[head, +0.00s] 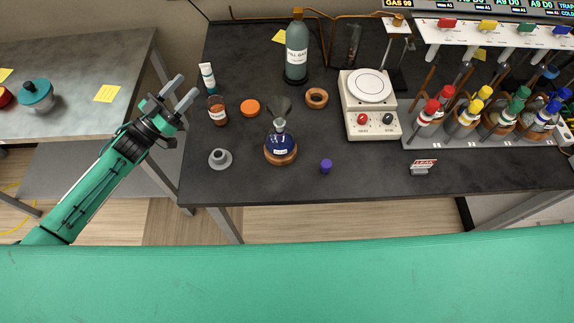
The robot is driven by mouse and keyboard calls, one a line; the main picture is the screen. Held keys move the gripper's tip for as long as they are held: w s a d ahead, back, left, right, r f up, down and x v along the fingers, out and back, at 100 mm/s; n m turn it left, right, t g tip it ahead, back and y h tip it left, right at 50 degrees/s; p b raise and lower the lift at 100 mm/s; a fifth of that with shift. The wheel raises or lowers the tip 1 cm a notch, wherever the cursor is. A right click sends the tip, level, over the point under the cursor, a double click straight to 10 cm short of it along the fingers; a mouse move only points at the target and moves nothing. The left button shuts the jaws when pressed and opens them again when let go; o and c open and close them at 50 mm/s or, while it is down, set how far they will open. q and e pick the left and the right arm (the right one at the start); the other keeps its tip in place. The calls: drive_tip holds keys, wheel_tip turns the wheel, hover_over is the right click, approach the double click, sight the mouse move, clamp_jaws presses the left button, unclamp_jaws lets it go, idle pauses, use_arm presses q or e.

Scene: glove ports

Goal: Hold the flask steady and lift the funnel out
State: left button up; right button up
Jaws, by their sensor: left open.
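The flask (281,148) is round, with dark blue liquid and a white label. It stands upright on a brown cork ring (282,160) near the front of the black bench. The grey see-through funnel (279,105) sits in the flask's neck with its wide cone upward. My left gripper (182,91) is open and empty, at the bench's left edge, well to the left of the flask and apart from it. My right gripper is not in view.
Left of the flask are an amber jar (217,110), a tube (207,77), an orange lid (250,108) and a grey stopper (220,158). A hotplate (371,104) stands right, a gas bottle (296,50) behind. A purple cap (326,166) lies front right.

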use_arm(q)
drive_tip(key=s+d+r+n+t+h, duration=0.2)
drive_tip(key=s+d+n, duration=0.3)
drive_tip(key=d, duration=0.3)
drive_tip(key=m+t+y, duration=0.1)
drive_tip(key=m+y, duration=2)
drive_tip(key=m, duration=0.9)
approach(281, 131)
drive_tip(key=w, duration=0.3)
drive_tip(key=w+a, duration=0.1)
drive_tip(key=w, duration=0.3)
drive_tip(key=w+a, duration=0.1)
drive_tip(key=w, duration=0.3)
drive_tip(key=shift+w+r, duration=0.1)
drive_tip(key=shift+w, duration=0.05)
drive_tip(key=shift+c, duration=0.2)
clamp_jaws()
drive_tip(key=shift+o, duration=0.3)
unclamp_jaws()
